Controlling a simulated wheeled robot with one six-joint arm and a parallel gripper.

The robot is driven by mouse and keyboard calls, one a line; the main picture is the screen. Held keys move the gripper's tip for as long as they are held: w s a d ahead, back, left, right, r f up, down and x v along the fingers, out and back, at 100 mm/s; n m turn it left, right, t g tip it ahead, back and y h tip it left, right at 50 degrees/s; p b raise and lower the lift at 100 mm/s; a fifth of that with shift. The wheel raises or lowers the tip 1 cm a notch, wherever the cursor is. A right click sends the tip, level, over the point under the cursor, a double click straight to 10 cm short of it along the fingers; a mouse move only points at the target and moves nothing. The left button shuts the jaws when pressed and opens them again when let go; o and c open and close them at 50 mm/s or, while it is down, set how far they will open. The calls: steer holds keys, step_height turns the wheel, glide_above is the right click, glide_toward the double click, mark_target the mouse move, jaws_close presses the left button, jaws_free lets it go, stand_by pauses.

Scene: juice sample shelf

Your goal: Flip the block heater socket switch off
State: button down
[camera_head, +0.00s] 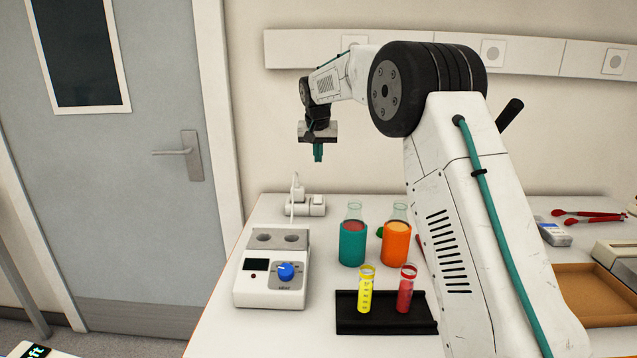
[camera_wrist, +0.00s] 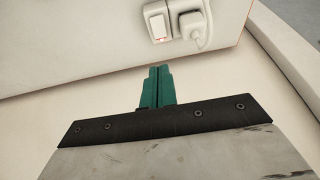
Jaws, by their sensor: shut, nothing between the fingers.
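The block heater (camera_head: 271,270) is a white box with a blue knob, a small dark display and two wells on top, at the left of the table in the head view. Behind it stands a white socket block (camera_head: 318,206) with a plug and cord in it. In the wrist view the socket's rocker switch (camera_wrist: 156,21) shows beside the plug (camera_wrist: 191,25), with a small red glow at its lower edge. My gripper (camera_head: 318,153) points down above the socket, well clear of it. Its teal fingers (camera_wrist: 156,85) are together and empty.
A teal flask (camera_head: 353,243) and an orange flask (camera_head: 396,243) stand right of the heater. A black rack (camera_head: 383,326) holds a yellow tube (camera_head: 366,290) and a red tube (camera_head: 406,290). A wall and a door (camera_head: 130,190) lie behind and left.

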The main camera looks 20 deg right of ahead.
mark_target(319, 196)
steer(key=shift+f, duration=0.1)
steer(key=x, duration=1.3)
steer(key=shift+s+a+f, duration=0.1)
steer(key=shift+s+f, duration=0.1)
steer(key=shift+f, duration=0.3)
